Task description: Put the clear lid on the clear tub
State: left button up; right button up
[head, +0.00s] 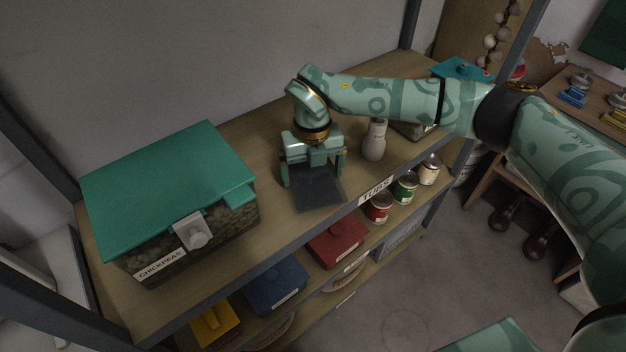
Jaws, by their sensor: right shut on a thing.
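My right gripper (314,174) points down over the middle of the top shelf, its two fingers wide apart. It is shut on a dark, see-through flat square piece, which looks like the clear lid (320,193). The piece is at or just above the shelf; I cannot tell whether it touches. I cannot make out a separate clear tub; the gripper hides what is behind and under it. My left gripper is not in view.
A large tub (235,222) labelled CHICKPEAS with a teal lid (170,185) stands at left. A pale bottle (374,140) stands close right of my gripper. A greyish container (412,131) is partly behind my arm. Coloured boxes and cans fill the shelf below.

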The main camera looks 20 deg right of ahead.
jog(key=shift+r+p, duration=2.35)
jog(key=shift+r, duration=0.9)
jog(key=shift+f, duration=0.1)
